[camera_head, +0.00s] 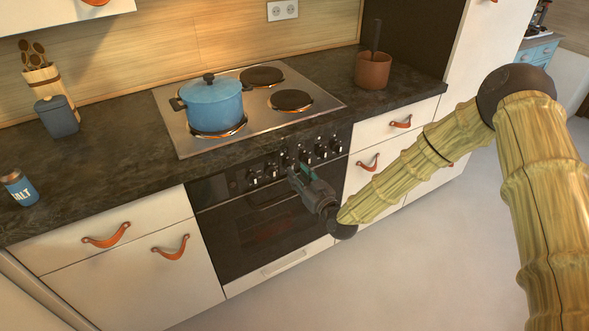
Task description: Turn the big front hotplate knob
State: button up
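A row of several dark knobs with light marks, one of them a knob (320,151) right of my gripper, runs along the black control panel (228,184) on the oven front. I cannot tell from the markings which one is the big front hotplate knob. My gripper (297,171) is in front of the middle of this row, close to the panel, and partly covers the knobs there. Whether it touches a knob, and how far apart its fingers are, is too small to tell.
A blue lidded pot (213,105) stands on the front left hotplate of the steel hob (180,143). A brown pot (372,71) stands right of the hob. Drawers with leather pulls (171,249) flank the oven (250,232). The floor in front is clear.

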jog(key=shift+x, duration=1.5)
grip_shut()
